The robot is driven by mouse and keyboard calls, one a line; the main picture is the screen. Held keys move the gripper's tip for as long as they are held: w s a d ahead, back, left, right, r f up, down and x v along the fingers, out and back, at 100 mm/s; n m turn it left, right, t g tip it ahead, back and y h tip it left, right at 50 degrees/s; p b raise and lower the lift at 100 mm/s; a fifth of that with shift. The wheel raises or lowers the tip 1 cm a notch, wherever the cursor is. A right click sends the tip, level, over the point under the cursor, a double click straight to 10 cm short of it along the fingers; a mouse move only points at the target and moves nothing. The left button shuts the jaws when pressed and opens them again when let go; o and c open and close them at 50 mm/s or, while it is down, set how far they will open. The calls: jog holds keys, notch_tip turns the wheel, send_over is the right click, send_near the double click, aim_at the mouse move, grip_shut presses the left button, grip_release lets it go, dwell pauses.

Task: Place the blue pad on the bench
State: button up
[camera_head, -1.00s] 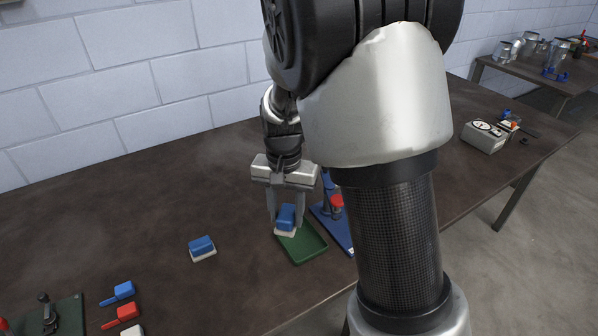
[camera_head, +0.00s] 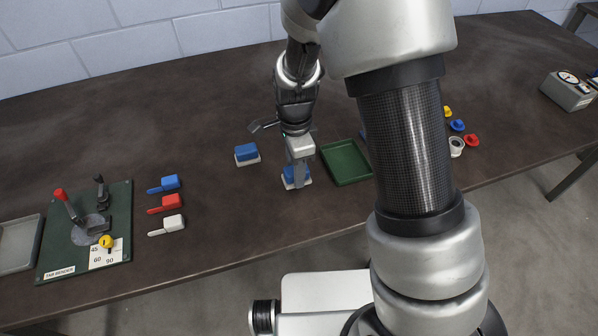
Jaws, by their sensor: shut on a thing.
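My gripper (camera_head: 298,182) is shut on a blue pad with a pale base (camera_head: 289,174), which is partly hidden by the fingers. It is low over the bench (camera_head: 210,222), left of the green tray; I cannot tell whether the pad's base touches the bench top. A second blue pad with a pale base (camera_head: 246,152) lies on the bench a little to the left of my gripper.
The green tray (camera_head: 347,160) is empty. Blue (camera_head: 170,182), red (camera_head: 172,202) and white (camera_head: 173,223) paddle-shaped pieces lie to the left. A tab bender (camera_head: 115,220) stands beyond them. Bare bench lies around my gripper's front and left.

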jog(key=shift+f, duration=1.65)
jog(key=shift+f, duration=0.2)
jog(key=o, duration=1.1)
jog(key=shift+r, duration=0.1)
